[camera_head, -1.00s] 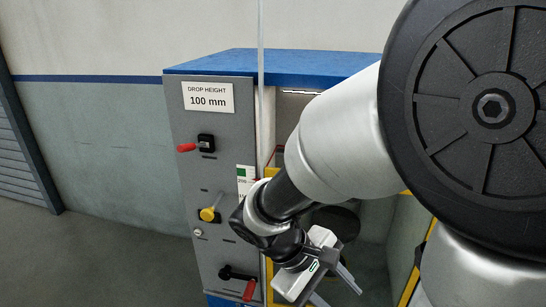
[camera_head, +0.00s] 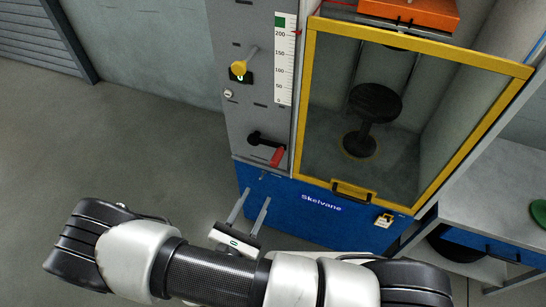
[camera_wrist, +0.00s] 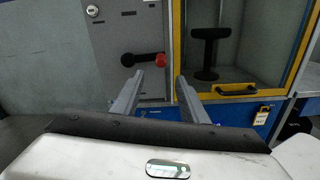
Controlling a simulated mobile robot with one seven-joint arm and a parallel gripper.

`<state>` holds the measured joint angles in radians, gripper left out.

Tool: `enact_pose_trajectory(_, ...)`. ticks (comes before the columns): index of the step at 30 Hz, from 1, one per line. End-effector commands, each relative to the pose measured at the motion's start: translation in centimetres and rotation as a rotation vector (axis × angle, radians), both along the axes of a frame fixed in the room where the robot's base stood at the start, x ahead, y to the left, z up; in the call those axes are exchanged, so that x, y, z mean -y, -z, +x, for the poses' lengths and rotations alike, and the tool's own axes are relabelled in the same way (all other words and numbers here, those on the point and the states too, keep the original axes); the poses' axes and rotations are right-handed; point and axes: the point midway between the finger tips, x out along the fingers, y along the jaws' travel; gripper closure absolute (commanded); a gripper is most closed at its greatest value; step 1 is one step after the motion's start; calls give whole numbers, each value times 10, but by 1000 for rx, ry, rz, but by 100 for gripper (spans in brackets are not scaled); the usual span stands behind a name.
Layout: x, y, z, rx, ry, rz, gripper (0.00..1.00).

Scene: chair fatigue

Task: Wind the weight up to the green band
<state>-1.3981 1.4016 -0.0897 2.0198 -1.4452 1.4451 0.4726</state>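The orange weight (camera_head: 412,13) hangs at the top of the cabinet, partly cut off by the frame edge. The scale (camera_head: 285,70) runs from 0 up past 200, with the green band (camera_head: 280,21) at its top. A small red mark (camera_head: 298,33) shows beside the scale near 200, below the band. The black crank (camera_head: 258,138) with its red handle (camera_head: 277,157) sits low on the grey panel; the handle also shows in the wrist view (camera_wrist: 160,59). My gripper (camera_head: 254,197) is open and empty, apart from the crank, its fingers pointing toward the panel (camera_wrist: 158,77).
A yellow lever (camera_head: 239,68) and a round lock (camera_head: 228,94) sit above the crank. A yellow-framed clear door (camera_head: 304,110) covers a black stool (camera_head: 374,104); its handle (camera_head: 352,191) is low. A bench (camera_head: 495,195) stands right. The floor left is clear.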

Motion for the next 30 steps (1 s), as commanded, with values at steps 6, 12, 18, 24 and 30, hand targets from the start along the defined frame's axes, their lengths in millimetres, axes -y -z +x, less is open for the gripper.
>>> enact_pose_trajectory(6,13,-1,30,1,6,-2,60)
enact_pose_trajectory(12,28,-1,72,1,8,-1,60)
enact_pose_trajectory(18,43,-1,113,1,8,0,60)
enact_pose_trajectory(24,54,0,144,0,7,1,60)
enact_pose_trajectory(30,59,-1,159,-1,6,0,60)
